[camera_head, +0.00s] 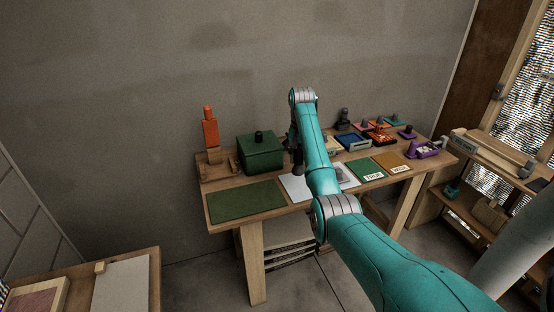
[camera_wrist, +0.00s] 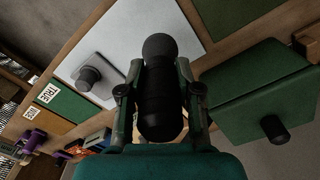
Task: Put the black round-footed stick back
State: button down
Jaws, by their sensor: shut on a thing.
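The black stick (camera_wrist: 160,105), with a rounded end (camera_wrist: 159,47), is between the fingers of my gripper (camera_wrist: 158,76) in the wrist view. My gripper is shut on it. In the head view my gripper (camera_head: 294,141) is partly hidden by my teal arm, and the dark stick (camera_head: 298,168) hangs below it, over or close to the white sheet (camera_head: 292,188). I cannot tell whether its lower end touches the sheet. In the wrist view the white sheet (camera_wrist: 112,42) lies behind the stick, with a dark grey knobbed piece (camera_wrist: 90,77) on it.
A green box (camera_head: 260,155) with a black knob stands left of my gripper. An orange bottle-like thing (camera_head: 210,130) stands farther left. A green mat (camera_head: 245,201) lies bare in front. Trays and small coloured pieces (camera_head: 378,127), and green and orange TRUE cards (camera_head: 364,170), lie to the right.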

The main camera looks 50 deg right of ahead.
aim_at(297, 173)
jog(key=shift+w+a, duration=0.1)
jog(key=shift+a, duration=0.3)
jog(key=shift+f, duration=0.15)
jog(key=shift+d+f, duration=0.1)
jog(key=shift+f, duration=2.75)
jog(key=shift+f, duration=0.55)
jog(key=c, duration=0.7)
grip_release()
jog(key=shift+r, duration=3.7)
